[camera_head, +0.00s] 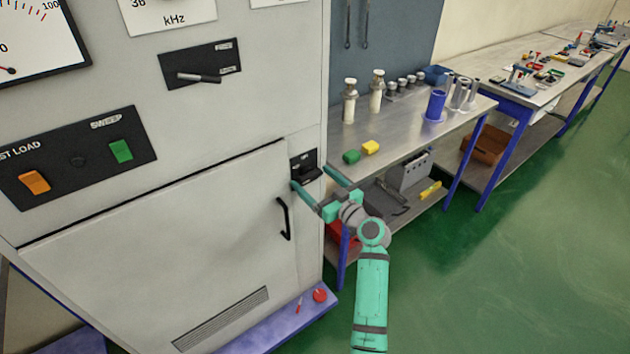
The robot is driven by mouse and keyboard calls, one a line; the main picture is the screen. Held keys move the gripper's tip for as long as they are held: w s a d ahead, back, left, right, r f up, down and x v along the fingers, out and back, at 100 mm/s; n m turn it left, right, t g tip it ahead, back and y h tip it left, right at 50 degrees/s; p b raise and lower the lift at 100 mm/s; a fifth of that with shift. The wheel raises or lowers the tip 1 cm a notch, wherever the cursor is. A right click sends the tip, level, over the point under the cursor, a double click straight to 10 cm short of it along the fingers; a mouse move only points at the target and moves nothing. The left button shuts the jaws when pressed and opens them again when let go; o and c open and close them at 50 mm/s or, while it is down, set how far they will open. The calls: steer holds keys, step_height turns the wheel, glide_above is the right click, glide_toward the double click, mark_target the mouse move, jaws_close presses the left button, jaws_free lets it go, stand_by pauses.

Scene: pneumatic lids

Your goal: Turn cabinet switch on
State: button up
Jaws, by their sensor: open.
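The grey cabinet (240,190) fills the left of the view. A small black switch plate (304,158) with a black switch sits near its right edge, just above the door's handle; I cannot tell the switch's position. My gripper (311,178) is open and empty, its two teal fingers spread in front of and just below this plate. The left fingertip is close to the cabinet face; contact is unclear. Higher up is a black panel with a grey lever (199,78) lying sideways. A lower black panel holds an orange rocker (34,182) and a green rocker (121,151).
The cabinet door has a black handle (284,219). A metal workbench (410,135) stands right of the cabinet, with bottles, a blue cylinder and green and yellow blocks. A red item (320,295) lies on the blue base ledge. Green floor is clear at right.

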steer(key=c, duration=1.1)
steer(key=shift+o, duration=0.2)
